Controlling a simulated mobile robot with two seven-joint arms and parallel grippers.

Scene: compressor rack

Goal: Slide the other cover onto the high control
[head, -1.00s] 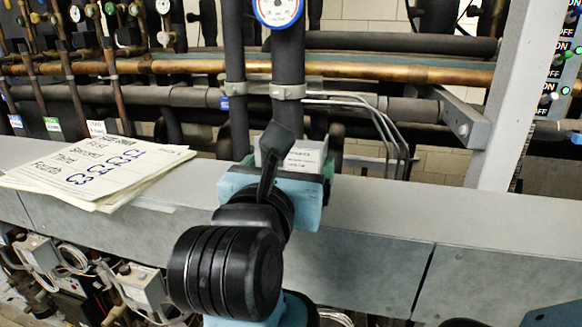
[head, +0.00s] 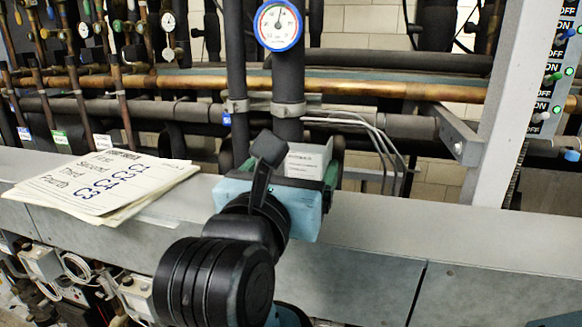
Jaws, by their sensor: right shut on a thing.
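My right gripper (head: 288,170) has a pale blue body and dark green fingers. It is shut on a small pale box-shaped cover (head: 308,160) with printed text on its face. The gripper body and wrist hide the cover's lower part. The cover is held over the back of the grey ledge, in front of the dark vertical pipes; I cannot tell whether it touches anything. Small grey boxes (head: 40,262) with wires sit below the ledge at lower left. I cannot tell which, if any, is the high control. My left gripper is not in view.
A stack of papers (head: 100,190) lies on the grey ledge (head: 390,235) at left. A round gauge (head: 278,24) is on the pipe above the cover. Pipes run behind. A grey post (head: 505,105) and switch panel (head: 553,75) stand at right. The ledge's right part is clear.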

